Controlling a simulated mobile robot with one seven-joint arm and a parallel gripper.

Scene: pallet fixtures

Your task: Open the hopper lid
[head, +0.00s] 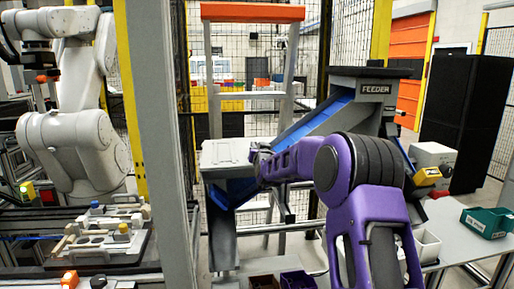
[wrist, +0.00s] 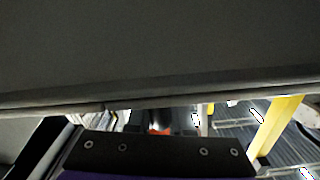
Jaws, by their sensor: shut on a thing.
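The feeder (head: 372,88) stands behind my arm, with a blue chute sloping down to the left. At its lower left end is a light grey box with a flat panel on top, which looks like the hopper lid (head: 226,152). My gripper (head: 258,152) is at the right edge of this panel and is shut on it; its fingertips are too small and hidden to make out. In the wrist view, a large dark grey surface, apparently the lid (wrist: 160,50), fills the upper part close to the camera. The dark gripper body (wrist: 160,155) shows below it.
A white robot arm (head: 75,150) stands left behind a grey post (head: 165,130), beside a fixture table. An orange-topped ladder (head: 252,14) is behind the hopper. A green bin (head: 487,222) lies on the right table. Dark bins (head: 297,280) are low in front.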

